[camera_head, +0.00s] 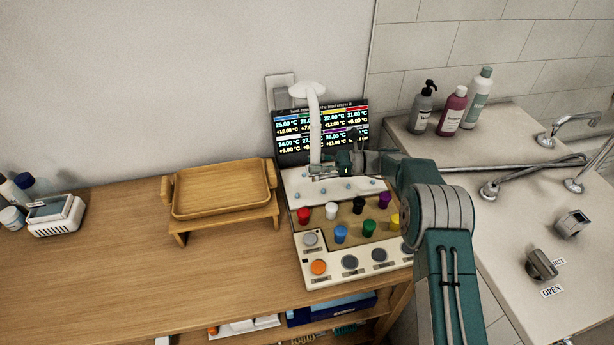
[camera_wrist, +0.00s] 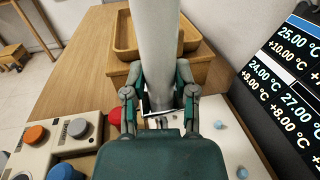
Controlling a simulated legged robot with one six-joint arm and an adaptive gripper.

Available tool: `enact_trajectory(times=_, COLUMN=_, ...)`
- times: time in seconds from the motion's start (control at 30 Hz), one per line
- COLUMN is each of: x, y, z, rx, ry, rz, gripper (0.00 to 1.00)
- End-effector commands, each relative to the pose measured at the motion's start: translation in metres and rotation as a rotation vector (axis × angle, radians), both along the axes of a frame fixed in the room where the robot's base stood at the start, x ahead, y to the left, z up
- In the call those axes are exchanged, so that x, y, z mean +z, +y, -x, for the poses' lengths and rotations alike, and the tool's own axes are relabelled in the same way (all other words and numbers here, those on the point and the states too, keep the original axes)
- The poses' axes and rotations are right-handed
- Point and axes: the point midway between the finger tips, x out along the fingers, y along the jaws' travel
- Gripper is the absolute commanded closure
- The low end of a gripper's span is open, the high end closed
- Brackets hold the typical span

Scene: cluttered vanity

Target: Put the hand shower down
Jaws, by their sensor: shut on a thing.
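The white hand shower (camera_head: 313,125) stands upright in the head view, its round head at the top in front of the display. My gripper (camera_head: 318,168) is shut on the lower part of its handle. In the wrist view the handle (camera_wrist: 155,45) rises between the two fingers of my gripper (camera_wrist: 160,98). The handle's lower end is just above the back part of the control panel (camera_head: 296,265). I cannot tell whether it touches the panel.
The panel carries several coloured knobs and buttons. A temperature display (camera_head: 290,150) stands behind it. A wooden tray (camera_head: 222,212) on a low stand is to the left. The wooden tabletop (camera_head: 120,265) has free room. Bottles (camera_head: 453,110) and taps occupy the right counter.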

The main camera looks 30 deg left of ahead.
Motion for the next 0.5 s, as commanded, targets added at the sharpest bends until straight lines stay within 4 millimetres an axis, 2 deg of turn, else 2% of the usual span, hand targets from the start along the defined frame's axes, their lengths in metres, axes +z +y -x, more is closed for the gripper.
enact_trajectory(times=0.03, x=-0.011, y=0.006, z=-0.002, rx=0.000, ry=0.003, rz=0.001, gripper=1.00)
enact_trajectory(times=0.2, x=-0.033, y=0.024, z=-0.008, rx=0.001, ry=0.003, rz=-0.001, gripper=1.00)
enact_trajectory(times=0.5, x=-0.049, y=0.037, z=-0.014, rx=0.000, ry=0.000, rz=-0.001, gripper=1.00)
